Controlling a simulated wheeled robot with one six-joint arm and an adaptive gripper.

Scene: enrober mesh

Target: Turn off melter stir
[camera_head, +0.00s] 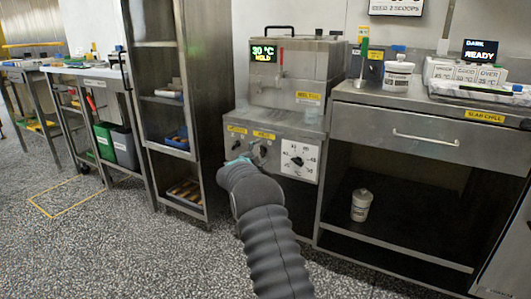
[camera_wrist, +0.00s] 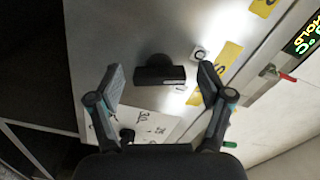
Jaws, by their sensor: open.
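The steel melter (camera_head: 292,85) stands in the middle of the head view, its display reading 30 °C HOLD. Its front panel has small dark knobs under yellow labels and a white-faced dial (camera_head: 299,160) on the right. My gripper (camera_head: 240,160) is at the panel's left part, mostly hidden by my arm. In the wrist view my gripper (camera_wrist: 160,75) is open, with a dark bar-shaped knob (camera_wrist: 160,71) between its fingertips and apart from both. I cannot tell the depth gap. The yellow label (camera_wrist: 228,60) beside it is not readable. The dial plate (camera_wrist: 157,128) lies below.
A steel table (camera_head: 420,130) with a drawer and a tub on its lower shelf stands to the right. A steel shelf rack (camera_head: 166,120) stands close on the left. A small red-handled lever (camera_wrist: 286,77) is on the melter above the panel. The speckled floor is clear at left.

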